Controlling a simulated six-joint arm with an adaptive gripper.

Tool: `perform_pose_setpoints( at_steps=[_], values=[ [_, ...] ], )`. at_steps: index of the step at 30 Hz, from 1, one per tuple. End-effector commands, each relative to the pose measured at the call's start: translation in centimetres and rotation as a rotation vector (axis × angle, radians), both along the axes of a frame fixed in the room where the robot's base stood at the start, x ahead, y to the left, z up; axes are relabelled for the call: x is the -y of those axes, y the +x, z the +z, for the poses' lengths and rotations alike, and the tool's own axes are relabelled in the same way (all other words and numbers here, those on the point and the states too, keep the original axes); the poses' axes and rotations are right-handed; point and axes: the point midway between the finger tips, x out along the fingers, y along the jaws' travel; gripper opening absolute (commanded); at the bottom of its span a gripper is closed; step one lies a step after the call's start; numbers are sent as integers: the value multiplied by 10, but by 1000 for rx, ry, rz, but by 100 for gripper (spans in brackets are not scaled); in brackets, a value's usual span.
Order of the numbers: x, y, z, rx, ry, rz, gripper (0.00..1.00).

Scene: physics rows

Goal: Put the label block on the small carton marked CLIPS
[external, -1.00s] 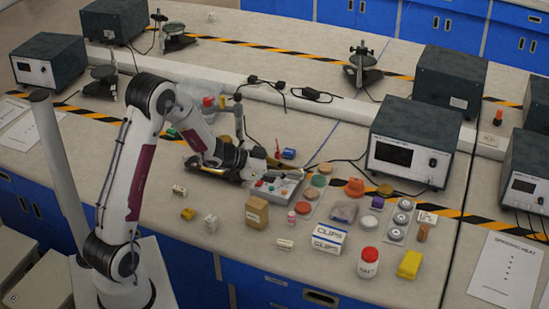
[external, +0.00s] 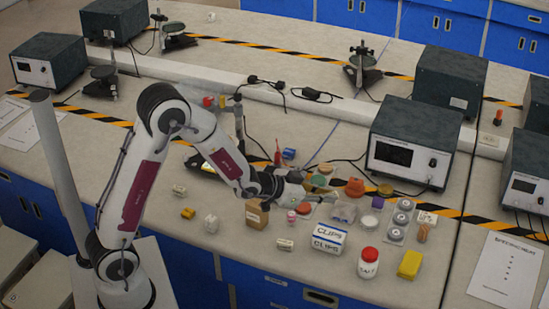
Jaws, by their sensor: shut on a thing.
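The small white carton marked CLIPS (external: 328,239) stands upright near the front edge of the bench, with blue lettering on its top and front. My gripper (external: 328,196) is behind and above it in the picture, apart from it. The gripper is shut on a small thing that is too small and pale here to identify. Small pale blocks with dark marks lie at the left (external: 179,190), just left of the carton (external: 285,243) and at the right (external: 427,217). I cannot tell which of these, if any, is a label block.
Round discs (external: 397,233) lie behind these. A dark instrument (external: 411,148) stands farther back.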

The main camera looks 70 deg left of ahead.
Motion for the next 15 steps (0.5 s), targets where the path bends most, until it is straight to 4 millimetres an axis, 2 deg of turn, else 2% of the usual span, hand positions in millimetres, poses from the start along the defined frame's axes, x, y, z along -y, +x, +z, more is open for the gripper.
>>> perform_pose_setpoints(
  at_steps=[6,15],
  values=[
    [21,-1,0,0,-11,13,0],
    [25,-1,0,1,-15,19,0]
  ],
)
